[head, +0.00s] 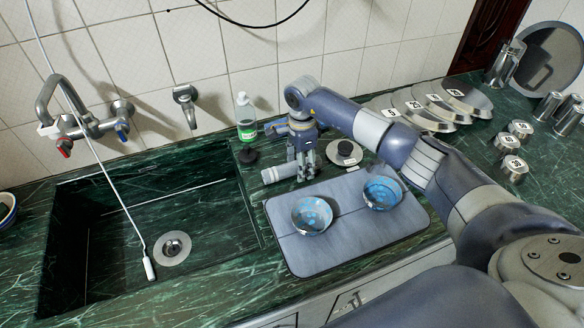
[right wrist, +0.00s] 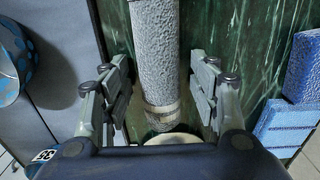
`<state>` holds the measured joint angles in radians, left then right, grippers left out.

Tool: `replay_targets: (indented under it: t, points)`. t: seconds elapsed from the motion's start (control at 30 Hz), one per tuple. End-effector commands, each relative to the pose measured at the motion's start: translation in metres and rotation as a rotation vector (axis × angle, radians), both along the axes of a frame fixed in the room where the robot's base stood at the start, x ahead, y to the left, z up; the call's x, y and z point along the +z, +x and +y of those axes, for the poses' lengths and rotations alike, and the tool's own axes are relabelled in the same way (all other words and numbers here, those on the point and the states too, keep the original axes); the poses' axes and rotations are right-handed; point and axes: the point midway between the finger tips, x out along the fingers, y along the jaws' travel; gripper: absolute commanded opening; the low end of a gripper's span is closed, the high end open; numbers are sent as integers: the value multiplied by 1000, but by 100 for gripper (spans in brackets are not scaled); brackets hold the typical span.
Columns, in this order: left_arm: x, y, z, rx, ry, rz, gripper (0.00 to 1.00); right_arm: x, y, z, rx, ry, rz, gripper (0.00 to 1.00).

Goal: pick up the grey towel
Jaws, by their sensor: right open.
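The grey towel (head: 280,172) is rolled into a cylinder and lies on the green counter between the sink and the grey mat. In the right wrist view the towel (right wrist: 154,50) has a rough texture and a pale band near its lower end. My right gripper (head: 305,172) points down at the towel's right end. In the right wrist view the open fingers of the gripper (right wrist: 160,92) stand on either side of the towel, with gaps on both sides. Whether the fingertips are low enough to surround it is unclear. My left gripper is out of view.
Two blue bowls (head: 312,214) (head: 381,192) sit on the grey mat (head: 345,250). Blue sponges (right wrist: 290,120) lie close by. The sink (head: 215,215) opens at left; lids (head: 465,98) are at right.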

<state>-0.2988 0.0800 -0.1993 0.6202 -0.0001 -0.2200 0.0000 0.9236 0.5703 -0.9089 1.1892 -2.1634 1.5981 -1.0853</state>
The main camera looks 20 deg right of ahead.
Motion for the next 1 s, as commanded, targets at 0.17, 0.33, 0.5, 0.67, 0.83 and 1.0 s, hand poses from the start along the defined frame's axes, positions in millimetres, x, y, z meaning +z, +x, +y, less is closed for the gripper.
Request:
replay_targets:
  t: [0.17, 0.33, 0.5, 0.67, 0.83, 1.0]
  points:
    - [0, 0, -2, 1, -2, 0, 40, 0, 0, 0, 0, 0, 0, 21]
    - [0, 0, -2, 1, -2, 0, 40, 1, 0, 0, 0, 0, 0, 7]
    - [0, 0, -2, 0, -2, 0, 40, 1, 0, 0, 0, 0, 0, 7]
    - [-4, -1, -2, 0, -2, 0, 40, 11, 1, 0, 1, 1, -3, 7]
    - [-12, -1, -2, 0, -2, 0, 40, 43, 2, -1, 1, 0, -6, 7]
    - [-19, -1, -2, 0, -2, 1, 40, 76, 1, 0, 1, 0, -5, 7]
